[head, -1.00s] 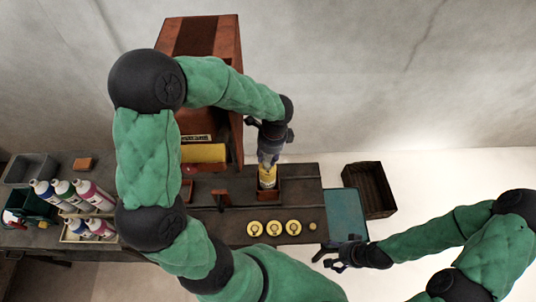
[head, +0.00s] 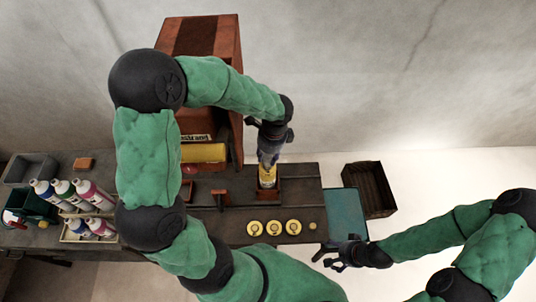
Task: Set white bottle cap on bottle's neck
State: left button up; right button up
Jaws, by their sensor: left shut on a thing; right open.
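The bottle (head: 267,180) has a yellow and white body and stands upright in a small brown holder (head: 262,195) on the dark bench. My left gripper (head: 267,162) points down right over the bottle's top. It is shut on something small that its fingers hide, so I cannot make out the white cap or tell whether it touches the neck.
Several yellow round pieces (head: 274,228) lie along the bench's front. A teal panel (head: 346,214) and an empty dark crate (head: 368,189) are at right. Bottles in a rack (head: 78,234) stand at left. A tall brown cabinet (head: 228,60) rises behind my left arm.

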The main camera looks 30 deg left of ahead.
pick_arm(q)
jog(key=shift+f, duration=0.15)
jog(key=shift+f+b, duration=0.7)
jog(key=shift+f, duration=0.15)
jog(key=o, duration=0.8)
notch_tip(320, 180, up, 12)
jog(key=d, duration=0.1)
jog(key=shift+w+d, duration=0.15)
jog(key=shift+w, duration=0.05)
